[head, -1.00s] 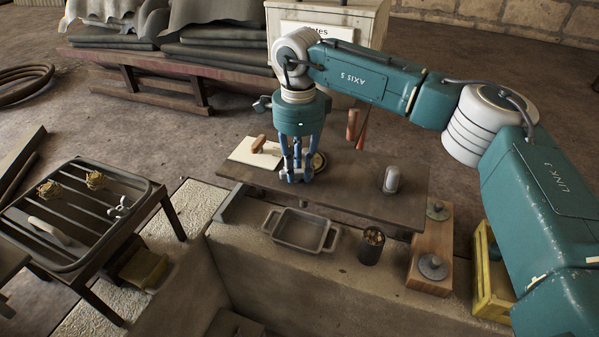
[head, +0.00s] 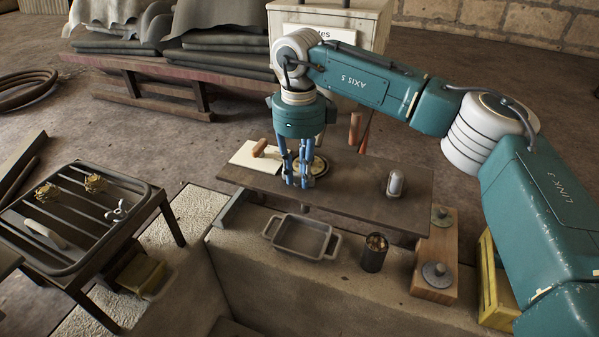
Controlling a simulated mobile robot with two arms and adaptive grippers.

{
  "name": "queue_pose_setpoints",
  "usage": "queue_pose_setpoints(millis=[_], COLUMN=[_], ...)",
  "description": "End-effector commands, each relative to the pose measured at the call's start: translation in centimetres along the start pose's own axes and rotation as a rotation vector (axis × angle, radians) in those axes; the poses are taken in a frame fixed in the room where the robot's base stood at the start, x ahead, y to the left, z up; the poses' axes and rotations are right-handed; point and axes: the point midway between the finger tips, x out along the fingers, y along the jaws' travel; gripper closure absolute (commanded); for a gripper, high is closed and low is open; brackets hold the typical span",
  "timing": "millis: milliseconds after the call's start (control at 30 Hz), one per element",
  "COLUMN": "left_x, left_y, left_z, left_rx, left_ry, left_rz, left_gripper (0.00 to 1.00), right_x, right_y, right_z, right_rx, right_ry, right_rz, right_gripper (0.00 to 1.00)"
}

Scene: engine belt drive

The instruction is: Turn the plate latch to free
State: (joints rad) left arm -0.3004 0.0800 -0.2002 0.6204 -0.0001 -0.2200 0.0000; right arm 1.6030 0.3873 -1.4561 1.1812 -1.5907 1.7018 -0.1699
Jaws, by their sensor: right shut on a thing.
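My right gripper (head: 298,182) points straight down at the dark bench top (head: 350,185) and is shut. Its blue fingers hide most of what they grip; I take it to be the plate latch, but its shape and angle cannot be made out. A round, pale-rimmed plate (head: 320,165) shows partly behind and to the right of the fingers. My left gripper is not in view.
A pale board (head: 247,160) with a wooden handle (head: 259,147) lies left of the gripper. A grey-capped object (head: 395,183) stands to the right. In front are a metal tray (head: 300,237), a dark cup (head: 374,253) and a wooden block (head: 436,255). A slatted rack (head: 80,215) stands at left.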

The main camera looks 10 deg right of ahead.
Motion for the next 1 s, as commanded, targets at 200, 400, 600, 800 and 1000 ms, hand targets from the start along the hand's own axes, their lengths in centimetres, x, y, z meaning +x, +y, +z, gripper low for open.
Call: queue_pose_setpoints(millis=[200,400,600,800,1000], left_x=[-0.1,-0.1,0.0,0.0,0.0], left_y=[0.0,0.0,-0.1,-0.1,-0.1], left_z=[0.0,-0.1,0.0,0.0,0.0], left_rx=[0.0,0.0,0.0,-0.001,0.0], left_ry=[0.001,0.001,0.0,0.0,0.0], left_rz=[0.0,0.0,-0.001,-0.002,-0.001], left_gripper=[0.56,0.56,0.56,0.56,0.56], right_x=[-0.5,-0.4,-0.2,-1.6,-5.8], right_y=[-0.2,-0.2,-0.1,-0.1,-0.1], right_z=[0.2,0.2,0.1,0.1,0.2], right_rx=[0.005,0.004,0.002,0.003,0.003], right_ry=[-0.011,-0.009,-0.005,-0.006,-0.008], right_rz=[-0.007,-0.006,-0.003,-0.004,-0.005], right_gripper=[1.0,0.59,0.59,0.59,0.59])
